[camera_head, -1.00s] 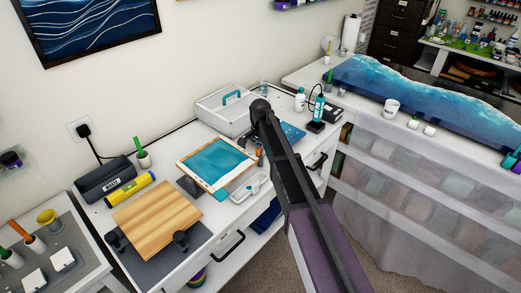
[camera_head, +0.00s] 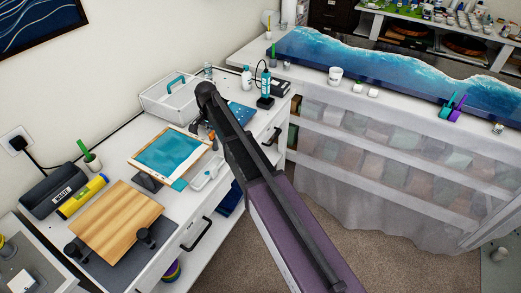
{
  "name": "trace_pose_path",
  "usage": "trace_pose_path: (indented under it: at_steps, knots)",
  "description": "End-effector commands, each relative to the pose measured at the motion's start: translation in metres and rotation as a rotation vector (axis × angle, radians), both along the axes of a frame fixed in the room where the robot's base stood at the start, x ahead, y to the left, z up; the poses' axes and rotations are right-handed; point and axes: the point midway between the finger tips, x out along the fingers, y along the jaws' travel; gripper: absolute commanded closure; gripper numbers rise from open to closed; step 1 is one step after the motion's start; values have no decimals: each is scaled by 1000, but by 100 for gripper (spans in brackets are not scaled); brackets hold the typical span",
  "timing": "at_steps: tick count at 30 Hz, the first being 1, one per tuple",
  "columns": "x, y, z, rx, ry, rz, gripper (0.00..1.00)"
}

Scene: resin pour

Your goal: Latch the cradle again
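A wooden frame holding a teal resin panel (camera_head: 168,155) sits tilted on the white bench, with a dark grey block (camera_head: 148,182) at its near left edge. It may be the cradle, but I cannot make out a latch. A plain wood board (camera_head: 118,222) lies on a grey mat with black clamps (camera_head: 146,238) at its near side. My arm crosses the middle of the view. My gripper (camera_head: 212,130) is small and mostly hidden below the black arm joint, right of the teal panel. I cannot tell whether its fingers are open or hold anything.
A white box with a teal handle (camera_head: 170,97) stands behind the panel. A white tray (camera_head: 205,172) lies right of it. A teal bottle (camera_head: 265,84) stands near the bench corner. A black case (camera_head: 52,191) and yellow tube (camera_head: 82,195) are at left. Carpet (camera_head: 385,262) shows clear at right.

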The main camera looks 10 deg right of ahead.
Motion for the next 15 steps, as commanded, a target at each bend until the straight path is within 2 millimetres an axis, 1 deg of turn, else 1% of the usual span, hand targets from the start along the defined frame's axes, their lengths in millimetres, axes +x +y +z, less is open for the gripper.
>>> trace_pose_path:
  at_steps: [8,15]
  knots:
    - [0,0,0,0,0,134,63]
    - [0,0,0,0,0,292,63]
